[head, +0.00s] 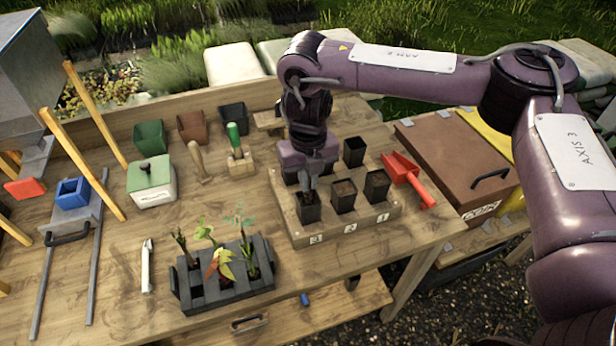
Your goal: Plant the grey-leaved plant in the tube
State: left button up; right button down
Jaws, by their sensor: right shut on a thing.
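My right gripper (309,188) points straight down over the front-left black tube (309,211), by the label 3 on the wooden stand (318,228). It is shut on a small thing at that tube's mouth. The fingers hide most of it, and I cannot tell what it is. The dark divided tray (225,296) holds several seedlings: a dark green one (181,243), a yellow-green one (205,232), an orange-leaved one (220,266) and one with small blue-green leaves (240,222). I cannot tell surely which is grey-leaved. My left gripper is out of view.
Two soil-filled tubes (344,194) (377,185) and a back one (354,151) share the stand. A red scoop (408,178) lies at its right. A white-and-green box (151,184), a wooden-handled tool (198,160) and a white-handled tool (147,266) lie left. Bench between is clear.

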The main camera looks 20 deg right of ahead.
jog(key=shift+f, duration=0.55)
jog(key=shift+f+b, duration=0.25)
jog(key=shift+b, duration=0.15)
jog(key=shift+f+b, duration=0.35)
jog(key=shift+f, duration=0.3)
jog(key=shift+f, duration=0.6)
dwell(1.3)
dwell(0.4)
jog(key=c, duration=1.5)
grip_release()
jog(key=c, duration=0.4)
jog(key=shift+c, duration=0.2)
